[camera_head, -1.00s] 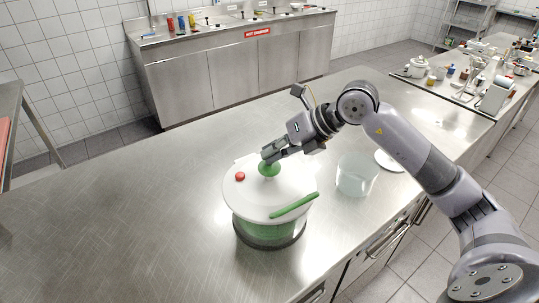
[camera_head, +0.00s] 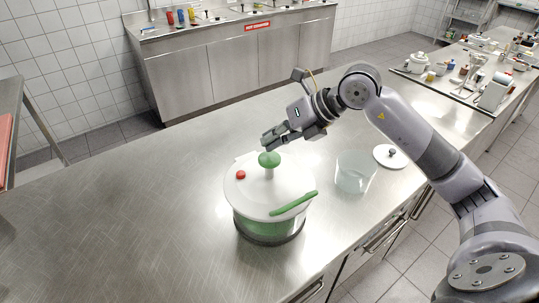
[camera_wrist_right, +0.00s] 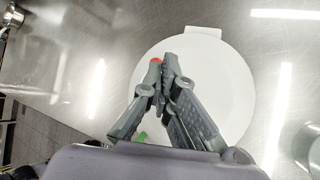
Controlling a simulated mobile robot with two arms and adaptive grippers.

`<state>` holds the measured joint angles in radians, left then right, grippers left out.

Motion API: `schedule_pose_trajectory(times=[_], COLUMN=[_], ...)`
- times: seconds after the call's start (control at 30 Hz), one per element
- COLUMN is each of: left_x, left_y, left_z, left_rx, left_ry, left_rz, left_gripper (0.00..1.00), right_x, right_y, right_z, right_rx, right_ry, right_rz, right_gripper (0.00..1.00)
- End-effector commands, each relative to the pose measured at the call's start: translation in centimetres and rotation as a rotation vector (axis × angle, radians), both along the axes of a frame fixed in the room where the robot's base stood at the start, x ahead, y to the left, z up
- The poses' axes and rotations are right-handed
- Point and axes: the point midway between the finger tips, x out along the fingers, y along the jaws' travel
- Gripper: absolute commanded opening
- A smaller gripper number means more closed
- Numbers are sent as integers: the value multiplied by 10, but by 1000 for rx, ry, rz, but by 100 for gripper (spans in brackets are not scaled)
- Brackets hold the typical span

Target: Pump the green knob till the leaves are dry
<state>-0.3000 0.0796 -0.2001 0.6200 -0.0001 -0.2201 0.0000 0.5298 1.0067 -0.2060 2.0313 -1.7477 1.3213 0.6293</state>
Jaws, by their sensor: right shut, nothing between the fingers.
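The salad spinner stands on the steel counter, with a white lid (camera_head: 255,200) and a clear, green-looking bowl (camera_head: 262,228). The green knob (camera_head: 269,160) stands raised on a pale stem at the lid's middle. Leaves cannot be told apart inside the bowl. My right gripper (camera_head: 267,139) is shut and empty, just above the knob; whether it touches the knob is hard to tell. In the wrist view its fingertips (camera_wrist_right: 162,72) meet over the white lid (camera_wrist_right: 228,85) and the knob is hidden. My left gripper is not in view.
A red button (camera_head: 241,174) and a green handle (camera_head: 293,203) sit on the spinner's lid. A glass bowl (camera_head: 354,172) and a white lid with a dark knob (camera_head: 391,156) lie to the right. The counter to the left is clear.

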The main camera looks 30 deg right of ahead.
Motion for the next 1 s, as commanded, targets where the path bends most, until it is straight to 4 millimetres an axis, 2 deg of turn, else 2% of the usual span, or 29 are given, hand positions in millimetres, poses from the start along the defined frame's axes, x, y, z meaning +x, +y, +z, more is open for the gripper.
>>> schedule_pose_trajectory(times=[0.47,1.0], left_x=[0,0], left_y=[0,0], left_z=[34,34], left_rx=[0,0], left_ry=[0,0], left_rz=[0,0], left_gripper=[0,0], right_x=[0,0], right_y=[0,0], right_z=[47,48], right_rx=[-1,0], right_ry=[-2,0], right_rz=[-1,0], right_gripper=[0,0])
